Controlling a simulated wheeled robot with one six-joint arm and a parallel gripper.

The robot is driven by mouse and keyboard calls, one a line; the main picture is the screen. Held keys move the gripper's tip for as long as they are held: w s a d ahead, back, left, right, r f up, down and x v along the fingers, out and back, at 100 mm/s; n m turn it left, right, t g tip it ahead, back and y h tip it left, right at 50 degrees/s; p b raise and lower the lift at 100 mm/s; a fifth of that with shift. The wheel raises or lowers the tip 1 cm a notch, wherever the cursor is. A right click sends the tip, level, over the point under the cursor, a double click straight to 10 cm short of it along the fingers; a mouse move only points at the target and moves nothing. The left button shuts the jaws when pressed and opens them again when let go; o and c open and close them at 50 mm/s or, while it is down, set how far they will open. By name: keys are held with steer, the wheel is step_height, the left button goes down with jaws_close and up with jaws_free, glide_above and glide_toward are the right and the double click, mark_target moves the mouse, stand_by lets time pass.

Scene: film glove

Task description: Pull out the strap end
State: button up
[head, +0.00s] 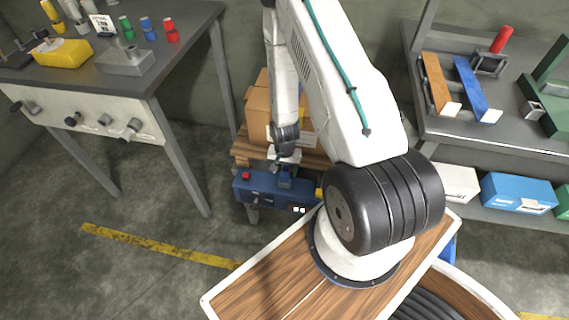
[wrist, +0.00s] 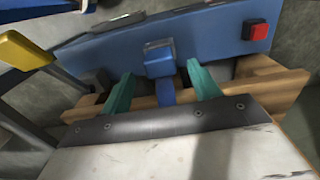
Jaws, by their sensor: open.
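A blue strap-like piece (wrist: 166,92) hangs below a small blue block (wrist: 160,60) on the front of a blue box (wrist: 205,32) in the wrist view. The box also shows in the head view (head: 268,190), low beside the wooden pallet. My gripper (wrist: 160,70) is open, with one teal finger on each side of the blue piece and visible gaps to both. In the head view my gripper (head: 285,168) is small, just above the box. Whether either finger touches the block is hard to tell.
The box carries a red button (wrist: 255,30). Cardboard boxes (head: 258,108) stand on a wooden pallet (head: 248,150) behind. A workbench (head: 85,85) is at the left, and a table (head: 440,125) with colored strips at the right. The floor at lower left is clear.

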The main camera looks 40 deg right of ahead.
mark_target(284, 174)
steer(key=shift+f, duration=2.05)
steer(key=c, duration=1.1)
steer(key=shift+r, duration=0.5)
steer(key=shift+r, duration=2.25)
steer(key=shift+r, duration=1.55)
